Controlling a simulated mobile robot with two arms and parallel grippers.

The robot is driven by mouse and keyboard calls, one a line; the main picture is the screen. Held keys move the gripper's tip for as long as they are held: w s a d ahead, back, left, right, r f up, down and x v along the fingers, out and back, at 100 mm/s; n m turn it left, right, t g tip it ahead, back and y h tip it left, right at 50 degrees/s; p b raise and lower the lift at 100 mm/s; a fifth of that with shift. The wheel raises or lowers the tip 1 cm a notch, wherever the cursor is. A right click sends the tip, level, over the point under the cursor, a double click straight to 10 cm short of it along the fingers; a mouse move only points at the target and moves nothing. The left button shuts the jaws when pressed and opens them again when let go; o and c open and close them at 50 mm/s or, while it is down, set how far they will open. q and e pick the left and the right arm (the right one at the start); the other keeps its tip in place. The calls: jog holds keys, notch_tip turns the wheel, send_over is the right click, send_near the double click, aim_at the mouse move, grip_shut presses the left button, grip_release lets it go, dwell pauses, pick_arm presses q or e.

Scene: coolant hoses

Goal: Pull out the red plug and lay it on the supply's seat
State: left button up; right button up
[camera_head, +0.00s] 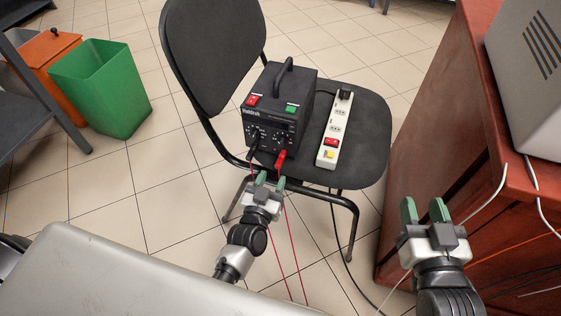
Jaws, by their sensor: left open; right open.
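The black power supply (298,87) stands on the dark seat (367,153) of a chair, its front panel facing me. The red plug (281,159) sticks out from the lower part of that panel and appears seated in it. A black plug (254,143) sits to its left. My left gripper (271,180) is open and empty, just below the red plug in the picture; the tips look close to it, but I cannot tell the exact gap. My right gripper (424,208) is open and empty, right of the chair by the red-brown cabinet.
A white power strip (336,128) lies on the seat right of the supply. Thin red leads (291,238) hang down past my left gripper. The red-brown cabinet (456,98) borders the right. A green bin (103,92) stands far left. Bare seat shows right of the strip.

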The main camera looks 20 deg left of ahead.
aim_at(277, 168)
pick_arm(q)
jog(key=w+b, duration=0.1)
jog(key=w, duration=0.3)
jog(key=shift+w+d, duration=0.1)
jog(key=shift+w, duration=1)
pick_arm(e)
jog(key=shift+s+a+r+t+y, duration=0.1)
jog(key=shift+r+t+y, duration=0.1)
jog(key=shift+r+t, duration=0.5)
jog(key=shift+w+a+r+t+y, duration=0.1)
jog(key=shift+a+r+t+y, duration=0.1)
jog(key=shift+r+t, duration=0.45)
jog(key=shift+s+a+r+t+y, duration=0.1)
jog(key=shift+r+t+y, duration=0.1)
jog(key=shift+r+t, duration=0.45)
jog(key=shift+r, duration=0.1)
jog(key=shift+g, duration=0.3)
jog(key=shift+d+f+g, duration=0.1)
jog(key=shift+f+g, duration=0.4)
jog(key=shift+f, duration=0.25)
pick_arm(q)
jog(key=shift+p, duration=0.35)
pick_arm(e)
jog(key=shift+w+d+f+g+h, duration=0.1)
jog(key=shift+w+f+g+h, duration=0.15)
jog(key=shift+f+g, duration=0.35)
